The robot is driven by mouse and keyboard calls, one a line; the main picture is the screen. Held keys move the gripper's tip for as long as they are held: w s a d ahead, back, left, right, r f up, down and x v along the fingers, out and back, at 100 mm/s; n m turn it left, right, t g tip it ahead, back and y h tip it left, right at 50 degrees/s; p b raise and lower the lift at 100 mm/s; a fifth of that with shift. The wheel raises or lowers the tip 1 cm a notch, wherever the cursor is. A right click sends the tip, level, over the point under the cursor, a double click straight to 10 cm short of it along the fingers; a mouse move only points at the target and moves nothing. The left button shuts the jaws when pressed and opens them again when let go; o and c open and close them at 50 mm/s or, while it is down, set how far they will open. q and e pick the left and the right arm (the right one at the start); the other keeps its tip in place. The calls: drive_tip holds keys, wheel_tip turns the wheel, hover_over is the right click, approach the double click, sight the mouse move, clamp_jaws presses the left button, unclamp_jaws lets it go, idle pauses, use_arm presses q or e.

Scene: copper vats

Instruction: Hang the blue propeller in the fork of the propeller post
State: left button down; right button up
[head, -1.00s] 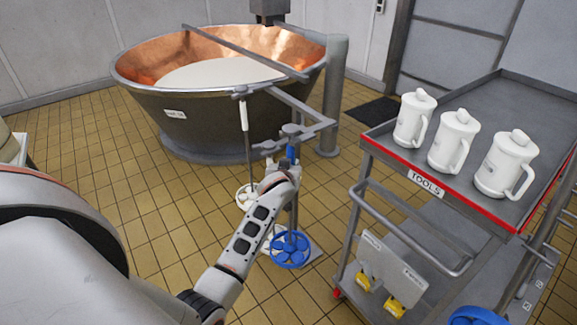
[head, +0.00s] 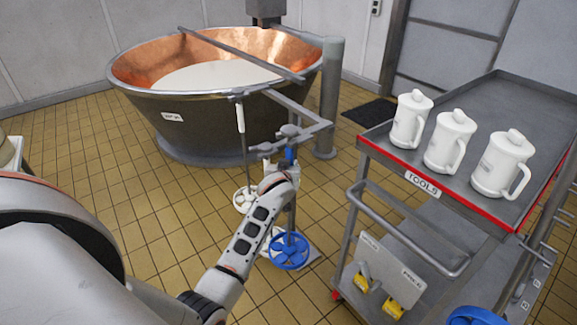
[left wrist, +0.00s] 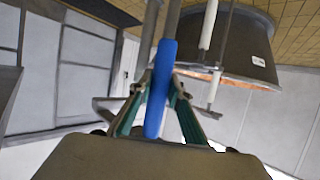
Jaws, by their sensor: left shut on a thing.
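The blue propeller has a bladed blue ring (head: 289,250) low at the end of a rod and a blue grip (head: 290,154) near its top. My left gripper is shut on the blue grip, which stands between its green-edged fingers (left wrist: 157,92) in the left wrist view. In the head view my own wrist hides the fingers. The propeller post's grey bracket arms (head: 308,134) are at the grip's top end. I cannot tell whether the propeller's top sits in a fork. A white propeller (head: 244,200) hangs from the bracket's left end. My right gripper is not in view.
A copper-lined vat (head: 180,120) stands behind the post. Another blue round thing (head: 477,317) is at the bottom right. Tiled floor lies open at left.

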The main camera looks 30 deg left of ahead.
use_arm(q)
drive_tip(key=shift+w+d+r+b, duration=0.1)
drive_tip(key=shift+w+d+b, duration=0.2)
drive_tip(key=shift+w, duration=0.45)
drive_tip(key=shift+w+d+r+b, duration=0.1)
drive_tip(key=shift+w+d+b, duration=0.2)
drive_tip(key=shift+w, duration=0.4)
drive_tip(key=shift+f+b, duration=0.45)
drive_tip(key=shift+f, duration=0.45)
idle(0.3)
drive_tip(key=shift+w+d+f, duration=0.1)
drive_tip(key=shift+w+f, duration=0.05)
idle(1.1)
drive_tip(key=c, duration=1.8)
unclamp_jaws()
drive_tip(key=shift+f, duration=0.1)
